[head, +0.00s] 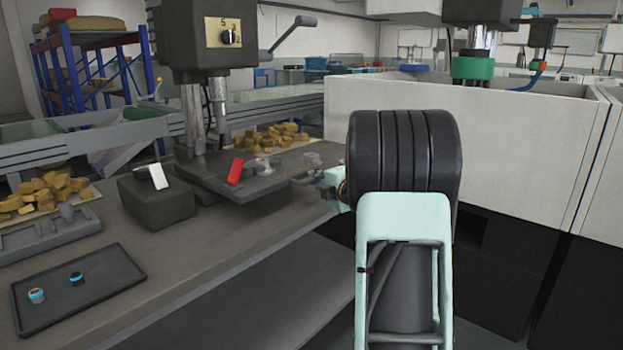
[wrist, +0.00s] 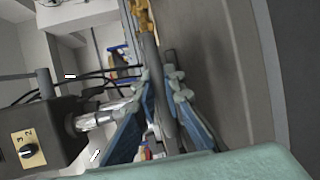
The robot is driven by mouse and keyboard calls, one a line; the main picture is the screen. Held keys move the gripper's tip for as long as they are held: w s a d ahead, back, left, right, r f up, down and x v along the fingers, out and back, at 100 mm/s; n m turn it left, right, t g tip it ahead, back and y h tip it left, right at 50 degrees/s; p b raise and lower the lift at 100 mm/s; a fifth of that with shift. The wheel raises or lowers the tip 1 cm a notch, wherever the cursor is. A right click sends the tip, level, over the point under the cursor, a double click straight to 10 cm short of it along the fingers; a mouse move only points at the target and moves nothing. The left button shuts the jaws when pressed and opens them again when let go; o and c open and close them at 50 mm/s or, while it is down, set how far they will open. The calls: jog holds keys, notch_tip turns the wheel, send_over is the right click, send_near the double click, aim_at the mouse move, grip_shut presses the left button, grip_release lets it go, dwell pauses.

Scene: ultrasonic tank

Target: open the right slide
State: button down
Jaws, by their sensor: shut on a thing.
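My gripper (head: 330,186) is mostly hidden behind my own arm in the head view. It is at the right end of the dark plate (head: 272,168) under the press. In the wrist view my gripper (wrist: 168,88) has its two fingers on either side of a dark grey bar or edge (wrist: 149,52) and is shut on it. I cannot tell whether this grey piece belongs to the right slide. No part can be clearly picked out as the right slide. A red piece (head: 236,171) and a white piece (head: 159,177) stand upright farther left.
The press head (head: 208,38) stands over the bench (head: 190,240). A black tray (head: 115,283) holds two small parts at the front left. Yellow-brown blocks (head: 262,137) lie behind. A white-walled tank (head: 530,130) is to the right, behind my arm.

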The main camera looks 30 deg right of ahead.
jog(key=c, duration=2)
grip_release()
jog(key=shift+w, duration=0.1)
jog(key=s, duration=0.4)
jog(key=s+r, duration=0.1)
jog(key=s, duration=0.3)
jog(key=s+r, duration=0.1)
jog(key=s, duration=0.3)
jog(key=shift+a+r, duration=0.15)
jog(key=shift+a, duration=0.15)
jog(key=shift+w, duration=0.1)
